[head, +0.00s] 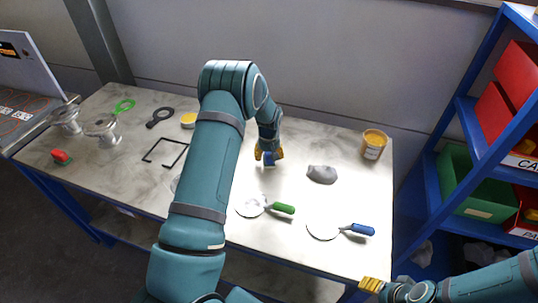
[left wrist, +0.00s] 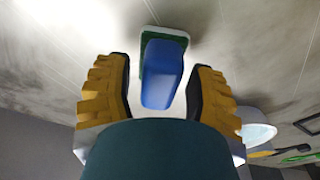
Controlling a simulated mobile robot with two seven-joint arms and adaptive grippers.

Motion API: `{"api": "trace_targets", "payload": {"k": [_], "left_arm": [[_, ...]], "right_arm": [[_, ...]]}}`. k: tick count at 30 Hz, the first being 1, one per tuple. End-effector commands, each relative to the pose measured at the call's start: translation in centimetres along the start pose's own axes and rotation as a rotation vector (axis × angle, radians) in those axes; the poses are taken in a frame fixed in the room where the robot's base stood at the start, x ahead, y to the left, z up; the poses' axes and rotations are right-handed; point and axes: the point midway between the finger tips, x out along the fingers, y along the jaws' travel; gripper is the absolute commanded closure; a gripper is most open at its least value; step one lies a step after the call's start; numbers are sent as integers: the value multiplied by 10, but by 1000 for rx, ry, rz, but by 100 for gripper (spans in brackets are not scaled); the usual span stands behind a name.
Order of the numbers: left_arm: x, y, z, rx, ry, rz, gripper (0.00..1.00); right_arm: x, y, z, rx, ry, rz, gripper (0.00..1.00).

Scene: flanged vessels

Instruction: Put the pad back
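A pad with a blue block-shaped handle (left wrist: 162,75) on a green and white base (left wrist: 178,37) is in the left wrist view. Its blue part also shows in the head view (head: 270,159), mostly hidden by the gripper. My left gripper (head: 268,156) is over the table with its yellow fingers on either side of the blue handle. In the left wrist view the fingers (left wrist: 160,95) are spread, with a narrow gap to the handle on each side. My right gripper (head: 371,285) is at the table's front right corner; its opening is unclear.
The table (head: 320,142) also holds a grey lump (head: 322,174), a yellow jar (head: 373,145), green-handled (head: 283,208) and blue-handled (head: 358,229) tools, a black frame (head: 165,152), a red-handled item (head: 61,157) and flanged vessels (head: 103,129). A blue shelf (head: 468,118) stands at right.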

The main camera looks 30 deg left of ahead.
Motion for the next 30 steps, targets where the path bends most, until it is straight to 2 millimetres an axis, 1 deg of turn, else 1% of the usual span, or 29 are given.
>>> {"api": "trace_targets", "payload": {"k": [5, 8, 11, 18, 21, 25, 30], "left_arm": [[-4, 0, 0, 0, 0, 0, 45], [-14, 0, -1, 0, 2, 1, 45], [-33, 1, -1, 0, 4, 2, 45], [-83, 0, -1, 0, 4, 2, 45], [-100, 1, -1, 1, 2, 2, 45], [-115, 0, -1, 1, 1, 1, 45], [-123, 0, 0, 1, 0, 0, 45]], "right_arm": [[-4, -1, 0, 0, 0, 0, 41], [-4, -1, -1, 0, 0, -1, 41], [-4, -1, 0, 0, 0, -1, 41], [-5, -2, 0, 0, 0, -1, 41], [-5, -2, 0, 0, 0, -1, 41], [-6, -2, -1, 0, 0, -1, 41], [-6, -2, -1, 0, 0, -1, 41]]}}
